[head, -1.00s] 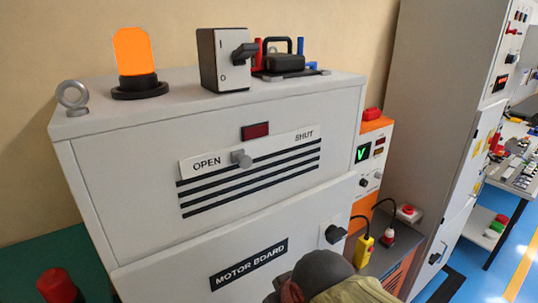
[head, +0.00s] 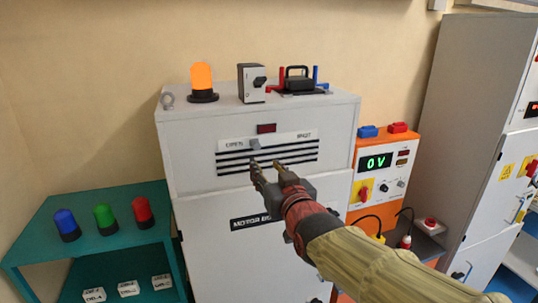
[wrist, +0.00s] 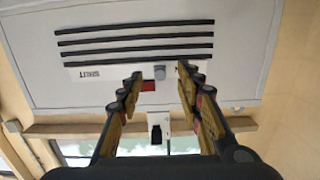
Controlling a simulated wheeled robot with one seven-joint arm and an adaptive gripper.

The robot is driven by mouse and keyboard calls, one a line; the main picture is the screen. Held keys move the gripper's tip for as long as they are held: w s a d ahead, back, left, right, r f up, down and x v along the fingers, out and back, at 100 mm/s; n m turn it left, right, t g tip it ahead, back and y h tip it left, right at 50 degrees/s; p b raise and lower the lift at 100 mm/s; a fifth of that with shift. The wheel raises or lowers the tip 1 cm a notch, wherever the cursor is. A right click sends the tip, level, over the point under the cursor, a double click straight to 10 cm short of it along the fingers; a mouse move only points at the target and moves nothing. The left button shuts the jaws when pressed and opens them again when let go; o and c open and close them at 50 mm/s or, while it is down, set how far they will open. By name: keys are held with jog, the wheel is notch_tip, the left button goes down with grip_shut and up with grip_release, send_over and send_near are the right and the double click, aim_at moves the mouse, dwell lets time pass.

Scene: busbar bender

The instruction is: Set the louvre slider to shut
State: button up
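The louvre slider is a small grey knob (head: 255,144) on the white strip of the grey motor board cabinet. It sits towards the OPEN label (head: 234,146), away from the SHUT label (head: 304,135). My gripper (head: 266,163) is in front of the dark louvre slats, just below the knob in the head view. In the wrist view, which is upside down, the knob (wrist: 159,72) appears between the fingertips of my open gripper (wrist: 160,72). The SHUT label (wrist: 90,73) is on the left there; a finger hides OPEN. Contact with the knob cannot be told.
On the cabinet top stand an orange beacon (head: 202,83), a switch box (head: 251,83) and a black-handled device (head: 297,82). A teal table (head: 45,232) with coloured lamps is at left. An orange-and-white unit (head: 386,172) stands at right.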

aim_at(257, 146)
jog(key=shift+t, duration=0.5)
jog(key=x, duration=0.3)
jog(key=r+p+x, duration=0.1)
jog(key=x, duration=0.1)
jog(key=r+x, duration=0.1)
jog(key=x, duration=0.2)
jog(key=shift+w+a+p, duration=0.15)
jog(key=shift+w+p, duration=0.2)
jog(key=shift+s, duration=0.1)
jog(key=shift+c, duration=1.4)
grip_shut()
